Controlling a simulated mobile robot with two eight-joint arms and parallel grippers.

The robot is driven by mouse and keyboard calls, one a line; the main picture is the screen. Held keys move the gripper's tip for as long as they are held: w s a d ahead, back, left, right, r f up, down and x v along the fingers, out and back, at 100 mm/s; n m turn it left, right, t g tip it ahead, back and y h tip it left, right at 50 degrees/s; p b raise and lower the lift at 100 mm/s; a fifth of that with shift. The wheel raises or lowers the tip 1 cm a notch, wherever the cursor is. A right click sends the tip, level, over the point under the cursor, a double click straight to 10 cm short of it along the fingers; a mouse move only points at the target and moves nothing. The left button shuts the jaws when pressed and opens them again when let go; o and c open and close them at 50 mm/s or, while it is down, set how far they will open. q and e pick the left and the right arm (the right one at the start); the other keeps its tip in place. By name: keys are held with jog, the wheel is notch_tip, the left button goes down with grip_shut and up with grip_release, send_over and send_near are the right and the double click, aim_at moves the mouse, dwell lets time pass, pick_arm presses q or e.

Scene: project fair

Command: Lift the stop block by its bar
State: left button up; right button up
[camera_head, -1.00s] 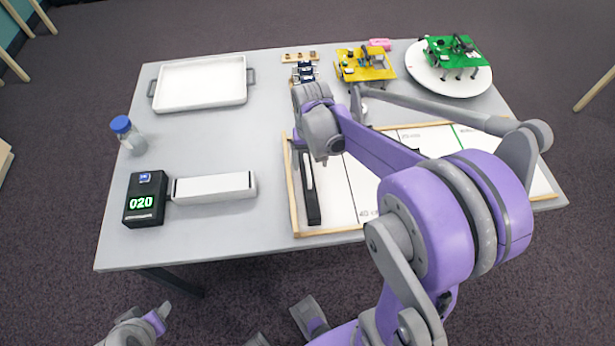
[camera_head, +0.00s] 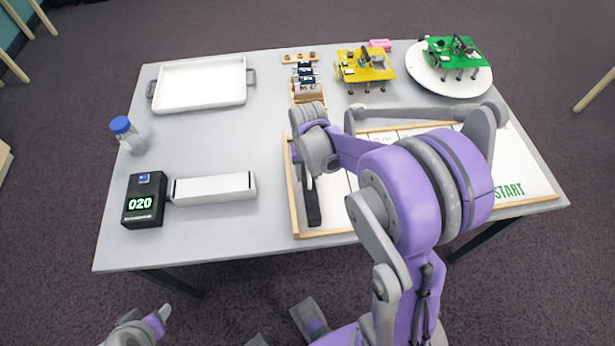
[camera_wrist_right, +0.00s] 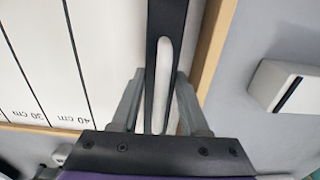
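The stop block (camera_head: 313,208) is a long black piece at the left end of the white track board (camera_head: 334,200). In the right wrist view the black block (camera_wrist_right: 166,20) shows from above, with a pale slot opening along its middle. My right gripper (camera_wrist_right: 160,76) is open, with one grey finger on each side of the black bar. I cannot tell whether the fingers touch it. In the head view my right wrist covers the block's far part and the fingertips. My left gripper (camera_head: 160,316) is at the bottom left, off the table; its opening is unclear.
A wooden edge (camera_wrist_right: 213,45) runs close beside the block. A black display box reading 020 (camera_head: 144,200) and a white bar (camera_head: 213,188) lie left of the board. A white tray (camera_head: 200,84), blue-capped jar (camera_head: 127,134), yellow model (camera_head: 364,66) and green model (camera_head: 455,52) stand farther off.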

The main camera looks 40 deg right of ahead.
grip_shut()
